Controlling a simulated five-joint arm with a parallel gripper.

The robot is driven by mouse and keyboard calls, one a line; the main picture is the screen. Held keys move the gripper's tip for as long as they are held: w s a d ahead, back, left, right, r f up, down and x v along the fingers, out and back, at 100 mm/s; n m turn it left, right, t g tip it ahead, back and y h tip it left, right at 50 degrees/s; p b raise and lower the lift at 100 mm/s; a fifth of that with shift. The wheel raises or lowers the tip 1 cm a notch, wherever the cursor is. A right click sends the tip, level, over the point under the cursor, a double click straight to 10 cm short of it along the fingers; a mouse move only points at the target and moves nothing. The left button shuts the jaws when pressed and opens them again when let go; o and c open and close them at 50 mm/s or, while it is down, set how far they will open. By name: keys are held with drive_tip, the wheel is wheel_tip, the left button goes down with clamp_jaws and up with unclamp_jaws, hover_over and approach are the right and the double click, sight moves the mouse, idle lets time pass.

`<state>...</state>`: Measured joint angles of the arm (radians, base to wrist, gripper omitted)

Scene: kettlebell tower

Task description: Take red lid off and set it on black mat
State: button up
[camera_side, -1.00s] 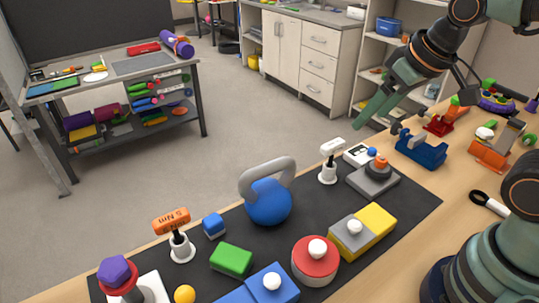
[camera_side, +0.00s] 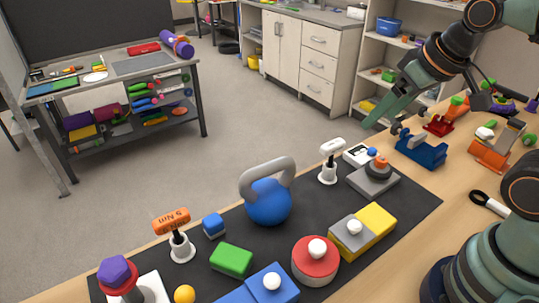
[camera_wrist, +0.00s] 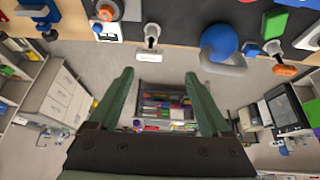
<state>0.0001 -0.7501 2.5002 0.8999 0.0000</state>
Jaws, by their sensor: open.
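The red lid (camera_side: 316,246) with a white knob (camera_side: 317,248) sits on a round pale container (camera_side: 317,279) at the front of the black mat (camera_side: 312,212). My gripper (camera_side: 372,118) is high up at the right of the side view, beyond the mat's far edge and well away from the lid. In the wrist view my gripper (camera_wrist: 157,78) has its two green fingers spread wide, with nothing between them. I cannot make out the lid for sure in the wrist view.
Near the lid are a yellow-grey block with a knob (camera_side: 373,221), a blue block (camera_side: 262,284) and a green block (camera_side: 231,260). A tall blue kettlebell (camera_side: 268,203) stands behind it. Bare mat lies between kettlebell and lid. A blue clamp (camera_side: 421,149) stands right of the mat.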

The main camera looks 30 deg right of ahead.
drive_tip(key=shift+c, duration=0.5)
drive_tip(key=n+g, duration=0.6)
drive_tip(key=n, duration=0.4)
hover_over(318, 246)
wheel_tip(318, 246, down, 7)
drive_tip(key=f, duration=0.6)
drive_tip(key=shift+s+a+f, duration=0.2)
drive_tip(key=shift+f, duration=0.15)
drive_tip(key=shift+w+d+f, duration=0.1)
drive_tip(key=shift+f, duration=1.25)
drive_tip(key=shift+w+d+f, duration=0.1)
drive_tip(key=shift+f, duration=1.25)
